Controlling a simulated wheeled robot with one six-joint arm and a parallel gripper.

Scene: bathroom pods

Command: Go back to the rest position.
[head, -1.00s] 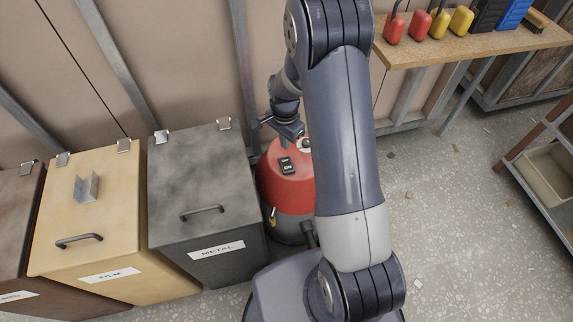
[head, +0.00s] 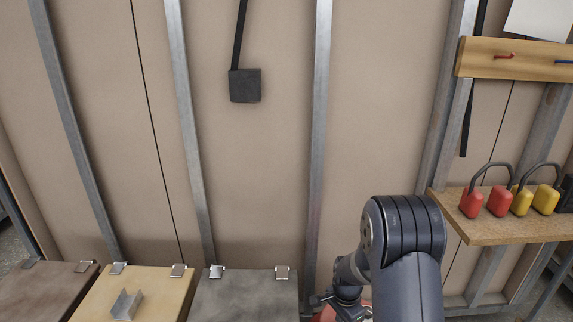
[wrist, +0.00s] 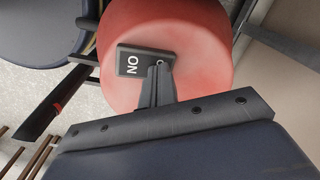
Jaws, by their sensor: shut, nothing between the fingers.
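My gripper (wrist: 159,68) is shut and empty in the wrist view. Its fingertips are at the right end of a dark rocker switch (wrist: 130,62) on a red rounded drum top (wrist: 190,25). I cannot tell whether they touch the switch. The switch has white lettering that reads upside down as "ON". In the head view my arm reaches down at the bottom right, and only a sliver of the red top (head: 328,314) shows beside it. The fingers are hidden there.
Lidded bins, brown (head: 45,288), yellow (head: 160,290) and grey (head: 245,298), stand at the lower left. A shelf (head: 475,230) with red and yellow padlocks (head: 500,201) is right of my arm. A panelled wall with metal studs (head: 195,170) stands behind.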

